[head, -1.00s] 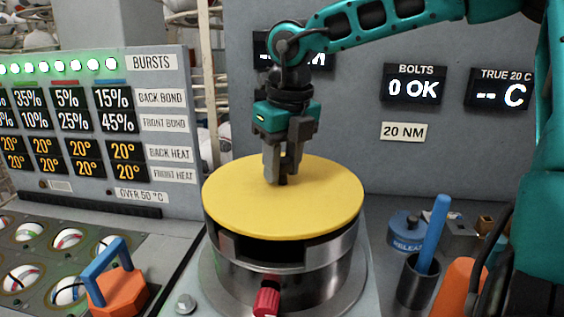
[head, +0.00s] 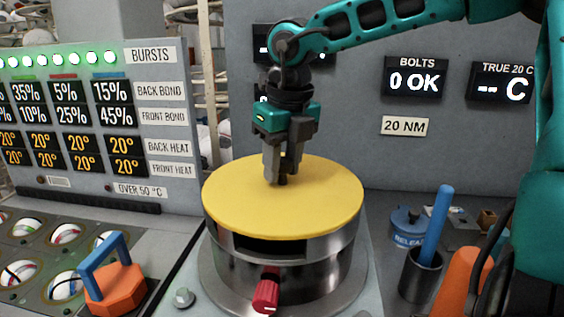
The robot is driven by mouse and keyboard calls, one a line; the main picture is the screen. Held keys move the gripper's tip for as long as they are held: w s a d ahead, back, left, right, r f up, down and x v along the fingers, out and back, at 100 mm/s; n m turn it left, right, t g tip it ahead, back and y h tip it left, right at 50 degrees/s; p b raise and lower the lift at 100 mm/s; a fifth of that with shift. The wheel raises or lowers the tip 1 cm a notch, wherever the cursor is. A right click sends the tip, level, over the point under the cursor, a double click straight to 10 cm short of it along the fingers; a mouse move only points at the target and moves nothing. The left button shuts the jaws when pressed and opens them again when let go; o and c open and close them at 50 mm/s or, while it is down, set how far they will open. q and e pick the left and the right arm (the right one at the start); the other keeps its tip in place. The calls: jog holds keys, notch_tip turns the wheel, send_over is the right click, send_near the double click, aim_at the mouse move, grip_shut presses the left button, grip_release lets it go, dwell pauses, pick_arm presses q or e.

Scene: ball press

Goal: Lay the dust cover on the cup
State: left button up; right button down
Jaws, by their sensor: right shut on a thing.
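The dust cover (head: 315,205) is a flat yellow disc. It lies level over the top of the round metal cup (head: 305,265), and its edge meets the cup's rim all around the near side. A dark slot shows in the cup wall just below the cover. My right gripper (head: 282,180) points straight down at the middle of the cover, shut on the cover's small dark knob (head: 283,181), which its fingers mostly hide. The cup's inside is hidden. My left gripper is not in view.
A red knob (head: 267,292) sticks out at the cup's front. An orange block with a blue handle (head: 117,285) stands at the left by a tray of balls (head: 30,265). A dark holder with a blue rod (head: 421,272) and a blue RELEASE part (head: 408,226) stand at the right.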

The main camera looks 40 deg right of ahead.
jog(key=c, duration=0.7)
grip_release()
jog(key=shift+o, duration=0.2)
jog(key=shift+f, duration=0.1)
notch_tip(320, 180, up, 13)
jog(key=s+p, duration=0.1)
jog(key=s, duration=0.1)
jog(key=shift+a+f, duration=0.1)
